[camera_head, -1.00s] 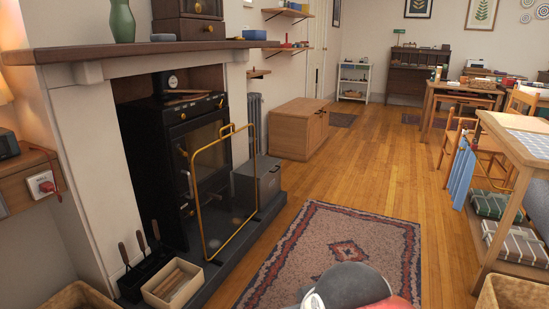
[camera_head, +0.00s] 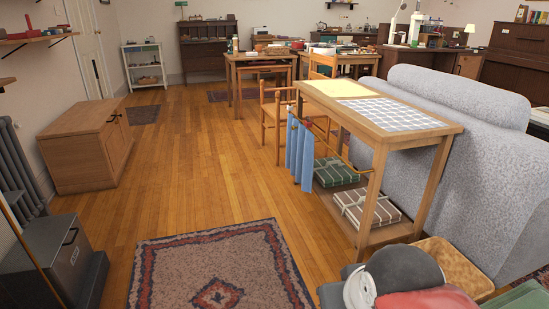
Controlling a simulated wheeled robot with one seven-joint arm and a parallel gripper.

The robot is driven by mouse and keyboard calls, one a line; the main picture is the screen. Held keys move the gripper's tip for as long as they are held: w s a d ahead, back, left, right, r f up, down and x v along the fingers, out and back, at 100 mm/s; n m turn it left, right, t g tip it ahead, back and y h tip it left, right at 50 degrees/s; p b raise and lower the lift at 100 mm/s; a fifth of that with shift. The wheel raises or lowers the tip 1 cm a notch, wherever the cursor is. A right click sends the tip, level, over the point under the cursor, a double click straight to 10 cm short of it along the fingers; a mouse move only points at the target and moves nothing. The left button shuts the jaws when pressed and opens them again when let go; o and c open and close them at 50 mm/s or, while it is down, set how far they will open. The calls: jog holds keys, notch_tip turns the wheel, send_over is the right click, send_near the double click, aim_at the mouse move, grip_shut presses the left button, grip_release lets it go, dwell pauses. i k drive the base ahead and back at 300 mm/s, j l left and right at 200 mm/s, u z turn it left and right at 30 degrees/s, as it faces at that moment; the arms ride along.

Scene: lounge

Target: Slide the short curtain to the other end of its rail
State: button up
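The short blue curtain (camera_head: 300,152) hangs in gathered folds below the top of a wooden console table. It is bunched at the left end of a thin brass rail (camera_head: 336,156), which runs to the right towards the table's near leg. The right part of the rail is bare. My gripper is not in view; only rounded grey, white and red parts, probably of my arm, show at the bottom edge.
The console table (camera_head: 424,123) backs onto a grey sofa (camera_head: 450,130); folded blankets (camera_head: 366,208) lie on its low shelf. A wooden chair (camera_head: 275,112) stands just behind the curtain. A patterned rug (camera_head: 170,268) and clear wooden floor lie in front. A wicker basket (camera_head: 450,262) is at lower right.

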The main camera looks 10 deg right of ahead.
aim_at(300, 153)
jog(key=i+l+z, duration=0.15)
jog(key=i, duration=0.3)
jog(key=i+j, duration=0.25)
jog(key=i, duration=0.2)
jog(key=i+j+u, duration=0.15)
jog(key=i, duration=0.3)
jog(key=i+j, duration=0.3)
jog(key=i, duration=0.2)
jog(key=i+j+u, duration=0.1)
jog(key=i, duration=0.35)
jog(key=i+j+u, duration=0.1)
jog(key=i+j, duration=0.15)
jog(key=i, duration=0.25)
